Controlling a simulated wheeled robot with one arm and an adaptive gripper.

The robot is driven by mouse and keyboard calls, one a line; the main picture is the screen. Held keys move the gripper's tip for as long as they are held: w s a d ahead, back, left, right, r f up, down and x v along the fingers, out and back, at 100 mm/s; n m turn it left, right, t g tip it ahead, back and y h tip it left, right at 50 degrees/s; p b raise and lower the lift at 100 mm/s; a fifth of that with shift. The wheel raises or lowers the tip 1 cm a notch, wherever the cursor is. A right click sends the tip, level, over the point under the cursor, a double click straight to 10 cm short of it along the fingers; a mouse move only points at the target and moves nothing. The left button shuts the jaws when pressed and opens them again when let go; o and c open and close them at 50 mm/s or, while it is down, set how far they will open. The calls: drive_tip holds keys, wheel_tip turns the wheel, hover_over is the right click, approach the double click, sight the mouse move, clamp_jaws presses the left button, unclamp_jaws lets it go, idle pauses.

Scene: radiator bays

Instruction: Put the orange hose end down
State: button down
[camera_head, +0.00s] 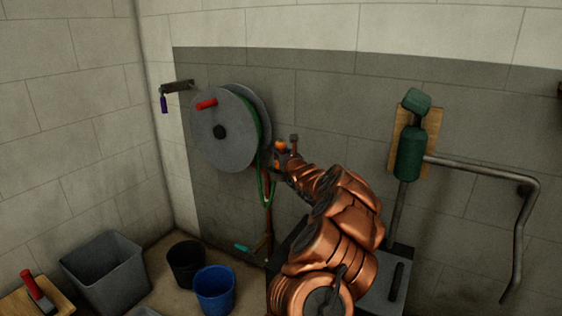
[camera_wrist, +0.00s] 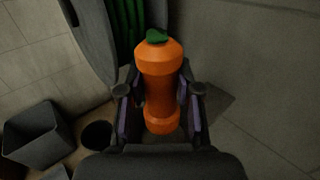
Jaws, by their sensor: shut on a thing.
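The orange hose end (camera_wrist: 160,85) is a waisted orange fitting with a bit of green hose at its far end. My gripper (camera_wrist: 160,105) is shut on it, one finger on each side. In the head view the orange hose end (camera_head: 281,146) shows small at my gripper (camera_head: 284,158), just right of the hose reel (camera_head: 222,143). The green hose (camera_head: 266,188) hangs from the reel in a loop below my gripper. My arm hides part of the wall and the floor beneath.
A black bucket (camera_head: 186,262), a blue bucket (camera_head: 215,288) and a grey bin (camera_head: 104,268) stand on the floor at the left. A green cylinder (camera_head: 409,153) and a bent pipe (camera_head: 520,205) are on the wall at the right. A red-handled tool (camera_head: 38,290) lies at lower left.

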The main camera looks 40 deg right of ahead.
drive_tip(key=shift+f, duration=1.7)
drive_tip(key=shift+f, duration=0.15)
drive_tip(key=c, duration=0.8)
unclamp_jaws()
drive_tip(key=shift+s+a, duration=0.1)
drive_tip(key=shift+s, duration=0.4)
drive_tip(key=v, duration=1.1)
drive_tip(key=shift+a, duration=0.1)
